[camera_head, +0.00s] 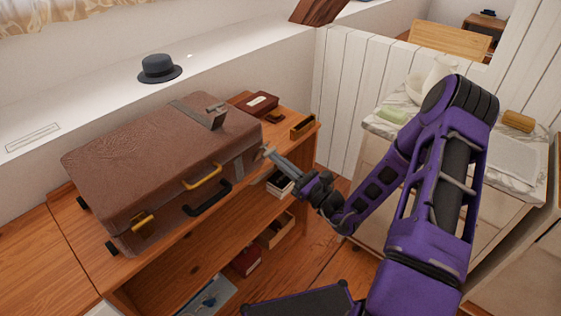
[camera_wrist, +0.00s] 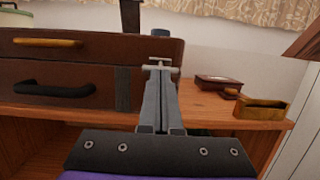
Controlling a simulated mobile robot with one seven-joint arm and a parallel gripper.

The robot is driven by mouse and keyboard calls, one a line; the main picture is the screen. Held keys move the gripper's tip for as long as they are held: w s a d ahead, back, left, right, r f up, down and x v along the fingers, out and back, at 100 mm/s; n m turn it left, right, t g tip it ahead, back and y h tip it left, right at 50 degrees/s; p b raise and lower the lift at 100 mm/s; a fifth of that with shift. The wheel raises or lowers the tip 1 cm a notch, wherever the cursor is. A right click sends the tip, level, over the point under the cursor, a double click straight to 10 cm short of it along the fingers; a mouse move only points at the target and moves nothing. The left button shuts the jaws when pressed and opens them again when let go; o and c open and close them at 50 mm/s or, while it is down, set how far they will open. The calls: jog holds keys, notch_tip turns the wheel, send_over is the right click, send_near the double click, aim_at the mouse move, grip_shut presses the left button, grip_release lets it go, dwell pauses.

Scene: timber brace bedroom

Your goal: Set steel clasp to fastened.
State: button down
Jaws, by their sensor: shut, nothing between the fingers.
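A brown suitcase (camera_head: 150,160) lies closed on a wooden shelf unit. A grey steel clasp (camera_head: 217,117) is on its lid near the right end, its plate standing up from a grey strap. It also shows as a dark upright piece at the top of the wrist view (camera_wrist: 130,14). A matching grey strip (camera_head: 238,168) runs down the suitcase front below it; the two parts are apart. My gripper (camera_head: 268,151) is shut and empty, just right of the suitcase's front right corner. In the wrist view its fingertips (camera_wrist: 158,66) overlap the suitcase's right end; contact cannot be told.
The suitcase front has a yellow handle (camera_head: 202,177), a black handle (camera_head: 208,198) and a brass latch (camera_head: 143,222). A red-brown box (camera_head: 262,103) and an open wooden tray (camera_head: 302,126) stand to its right. A dark hat (camera_head: 160,68) sits on the ledge behind.

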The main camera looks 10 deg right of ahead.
jog(key=shift+w+a+r+g+h+p, duration=0.35)
jog(key=shift+r+p, duration=0.25)
jog(key=shift+p, duration=0.65)
jog(key=shift+w+a+r+g+h+p, duration=0.25)
jog(key=shift+w+r+p, duration=0.25)
jog(key=shift+p, duration=0.8)
jog(key=shift+w+a+r+g+h+p, duration=0.35)
jog(key=shift+r+p, duration=0.3)
jog(key=shift+p, duration=0.6)
jog(key=shift+d, duration=0.1)
